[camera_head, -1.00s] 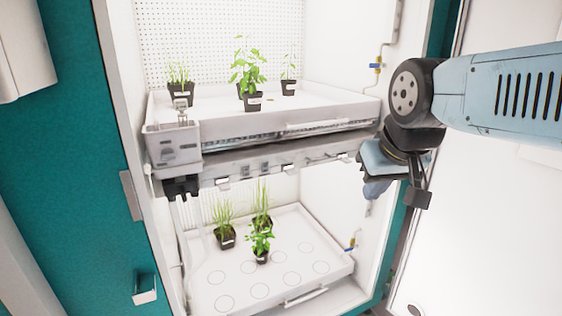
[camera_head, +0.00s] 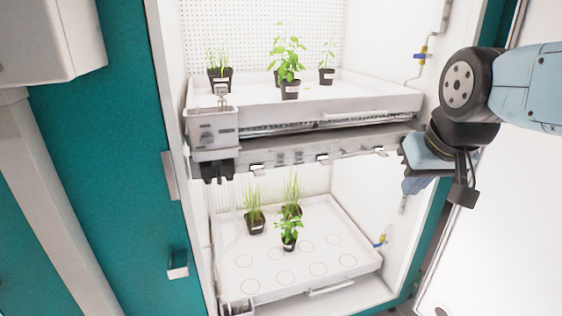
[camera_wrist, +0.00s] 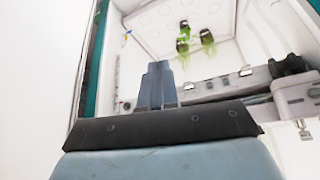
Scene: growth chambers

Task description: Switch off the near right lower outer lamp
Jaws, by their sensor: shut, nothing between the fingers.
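A grey lamp bar (camera_head: 300,163) runs under the front of the upper shelf, with several small white switch tabs on its front edge. The rightmost tab I can see clearly (camera_head: 378,151) is close to the bar's right end. My gripper (camera_head: 411,188) is at the right side of the chamber opening, just right of that tab and a little lower. In the wrist view its fingers (camera_wrist: 157,68) are together and empty, with the bar (camera_wrist: 225,87) and two tabs (camera_wrist: 246,71) to their right. I cannot tell whether the fingertips touch anything. My gripper and wrist may hide the bar's right end.
The upper tray (camera_head: 390,103) holds several potted plants. The lower tray (camera_head: 340,262) also holds potted plants. A grey box (camera_head: 212,130) hangs at the upper tray's left corner. The chamber's right wall has a blue valve (camera_head: 421,56). An open white door stands to the right.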

